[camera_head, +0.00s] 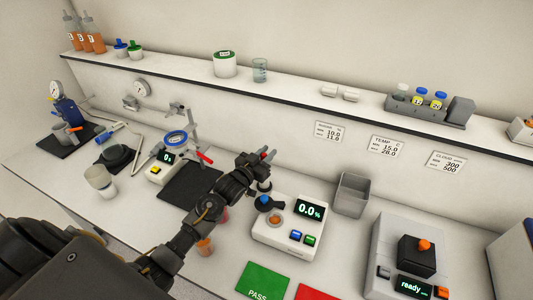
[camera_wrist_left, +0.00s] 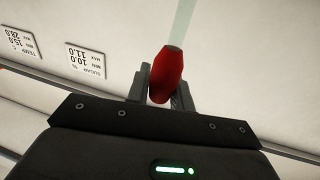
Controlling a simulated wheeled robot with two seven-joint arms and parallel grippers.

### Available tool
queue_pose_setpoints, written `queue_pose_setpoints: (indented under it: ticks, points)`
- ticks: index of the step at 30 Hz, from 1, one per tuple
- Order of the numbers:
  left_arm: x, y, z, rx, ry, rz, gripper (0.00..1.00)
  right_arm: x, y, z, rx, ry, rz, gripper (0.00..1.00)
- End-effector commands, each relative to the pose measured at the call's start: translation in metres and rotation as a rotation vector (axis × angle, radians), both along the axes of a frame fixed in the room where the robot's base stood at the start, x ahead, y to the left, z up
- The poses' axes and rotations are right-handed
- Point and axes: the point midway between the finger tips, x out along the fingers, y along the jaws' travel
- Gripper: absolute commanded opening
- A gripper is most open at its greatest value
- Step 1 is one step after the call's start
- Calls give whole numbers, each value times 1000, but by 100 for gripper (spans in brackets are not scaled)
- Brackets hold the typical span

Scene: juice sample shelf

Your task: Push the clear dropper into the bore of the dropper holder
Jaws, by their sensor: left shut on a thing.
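My left gripper (camera_head: 261,160) is above the counter, just behind the white meter. It is shut on the red bulb of the clear dropper (camera_head: 264,155). In the left wrist view the red bulb of the dropper (camera_wrist_left: 166,75) sits between the two fingers (camera_wrist_left: 162,88). Its pale see-through tube runs up out of the top of that view, so its tip is hidden. A small dark-topped piece (camera_head: 264,186) stands just below the gripper; I cannot tell whether it is the dropper holder, and no bore is visible. My right gripper is not in view.
The white meter (camera_head: 288,238) reading 0.0% stands in front of the gripper. A grey open bin (camera_head: 351,194) is to its right. A long wall shelf (camera_head: 300,94) with bottles runs behind.

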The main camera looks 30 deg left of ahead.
Motion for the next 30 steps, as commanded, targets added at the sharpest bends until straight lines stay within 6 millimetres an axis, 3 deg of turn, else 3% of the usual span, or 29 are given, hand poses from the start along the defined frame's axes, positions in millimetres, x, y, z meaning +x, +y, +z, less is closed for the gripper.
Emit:
queue_pose_setpoints:
  ticks: [28, 29, 30]
  points:
    - [0, 0, -17, 0, 0, 0, 13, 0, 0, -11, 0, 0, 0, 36]
    - [0, 0, -17, 0, 0, 0, 26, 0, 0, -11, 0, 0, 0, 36]
    - [0, 0, -17, 0, 0, 0, 32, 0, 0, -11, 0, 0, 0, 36]
